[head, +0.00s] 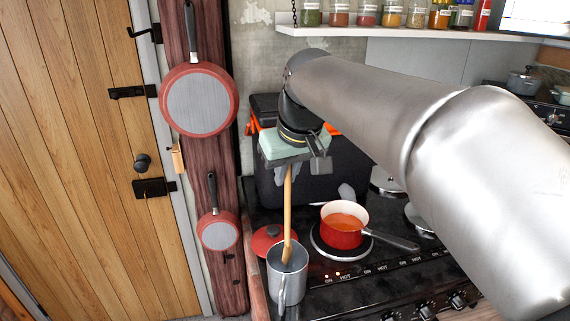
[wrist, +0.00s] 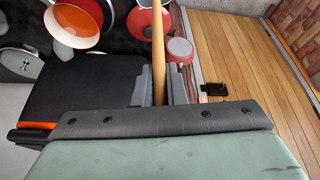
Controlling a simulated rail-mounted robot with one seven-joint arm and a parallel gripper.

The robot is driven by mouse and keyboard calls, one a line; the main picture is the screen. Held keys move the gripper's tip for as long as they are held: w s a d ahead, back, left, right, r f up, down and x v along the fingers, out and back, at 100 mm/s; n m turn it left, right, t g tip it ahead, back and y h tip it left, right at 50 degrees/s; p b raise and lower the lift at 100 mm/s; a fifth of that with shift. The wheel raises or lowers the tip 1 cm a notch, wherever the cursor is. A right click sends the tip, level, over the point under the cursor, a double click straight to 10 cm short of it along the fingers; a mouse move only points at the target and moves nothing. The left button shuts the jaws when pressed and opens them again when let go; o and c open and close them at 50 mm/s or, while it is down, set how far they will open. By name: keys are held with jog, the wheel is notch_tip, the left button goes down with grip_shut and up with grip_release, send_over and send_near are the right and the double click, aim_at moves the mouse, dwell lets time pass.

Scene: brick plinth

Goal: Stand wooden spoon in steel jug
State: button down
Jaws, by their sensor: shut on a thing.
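The wooden spoon (head: 288,215) hangs nearly upright below my gripper (head: 289,167), its handle at the top. Its lower end is inside the mouth of the steel jug (head: 290,287), which stands upright at the stove's left front with its handle towards the camera. I cannot tell whether the spoon touches the jug's bottom. In the wrist view the spoon's handle (wrist: 158,40) runs between the two fingers of my gripper (wrist: 162,88), which is shut on it. The jug cannot be made out clearly in the wrist view.
A red saucepan (head: 343,231) of orange soup sits on a burner right of the jug, its handle pointing right. A red lid (head: 268,239) lies behind the jug. Red pans (head: 198,101) hang on the wooden post at left. A jar shelf (head: 400,33) is above.

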jog(key=shift+f+b, duration=1.75)
jog(key=shift+f, duration=0.75)
jog(key=c, duration=1.4)
grip_release()
notch_tip(320, 180, up, 16)
send_over(286, 194)
jog(key=s+d, duration=0.3)
jog(key=s, duration=0.2)
jog(key=shift+a+p, duration=0.1)
jog(key=shift+p, duration=0.35)
jog(key=shift+f, duration=0.1)
